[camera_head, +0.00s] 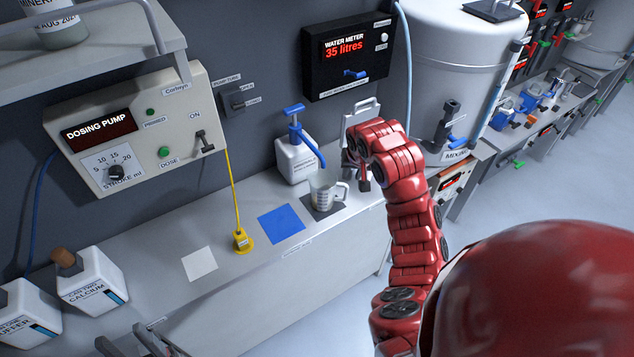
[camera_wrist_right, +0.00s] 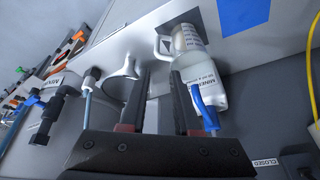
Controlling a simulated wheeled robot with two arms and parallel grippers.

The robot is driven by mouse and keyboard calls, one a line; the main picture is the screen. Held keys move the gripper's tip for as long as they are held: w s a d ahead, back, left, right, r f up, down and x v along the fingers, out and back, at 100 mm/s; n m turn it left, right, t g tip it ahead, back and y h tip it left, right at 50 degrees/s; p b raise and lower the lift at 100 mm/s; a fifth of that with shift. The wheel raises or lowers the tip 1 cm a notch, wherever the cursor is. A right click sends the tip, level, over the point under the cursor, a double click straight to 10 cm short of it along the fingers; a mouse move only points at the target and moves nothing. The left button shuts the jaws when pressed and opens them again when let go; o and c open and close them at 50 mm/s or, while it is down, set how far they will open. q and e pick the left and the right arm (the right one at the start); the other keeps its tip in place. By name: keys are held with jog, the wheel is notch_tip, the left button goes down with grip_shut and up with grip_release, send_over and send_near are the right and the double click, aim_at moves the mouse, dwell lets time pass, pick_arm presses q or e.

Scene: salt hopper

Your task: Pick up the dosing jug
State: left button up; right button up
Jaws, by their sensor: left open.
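The dosing jug (camera_head: 323,191), a clear measuring jug with a handle on its right side, stands upright on a dark grey square on the bench. In the right wrist view the jug (camera_wrist_right: 188,42) is just beyond the fingertips, its handle toward the left. My right gripper (camera_wrist_right: 160,80) is open and empty, its fingers apart and pointing toward the jug's handle side. In the head view it is largely hidden by its own red arm, right of the jug. My left gripper (camera_head: 128,344) is open at the bottom left edge, far from the jug.
A white bottle with a blue pump (camera_head: 297,155) stands close behind the jug. A blue square (camera_head: 281,224), a yellow nozzle stand (camera_head: 243,242) and a white square (camera_head: 200,263) lie to the left. A mixing tank (camera_head: 450,70) stands at the right. White cans (camera_head: 92,280) stand far left.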

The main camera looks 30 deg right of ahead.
jog(key=b, duration=0.4)
send_near(347, 192)
jog(key=b+x, duration=0.1)
jog(key=x, duration=0.1)
jog(key=b+x, duration=0.1)
jog(key=x, duration=0.1)
jog(key=b+x, duration=0.1)
jog(key=shift+w+a+f, duration=0.15)
jog(key=shift+a+f, duration=0.05)
jog(key=shift+f, duration=0.2)
jog(key=b+x, duration=0.2)
jog(key=x, duration=0.1)
jog(key=shift+w+d+f+b, duration=0.1)
jog(key=shift+d+f+b, duration=0.1)
jog(key=shift+f+b, duration=0.15)
jog(key=shift+w+d+f, duration=0.1)
jog(key=shift+w+f, duration=0.1)
jog(key=shift+f, duration=0.15)
jog(key=shift+r, duration=0.1)
grip_shut()
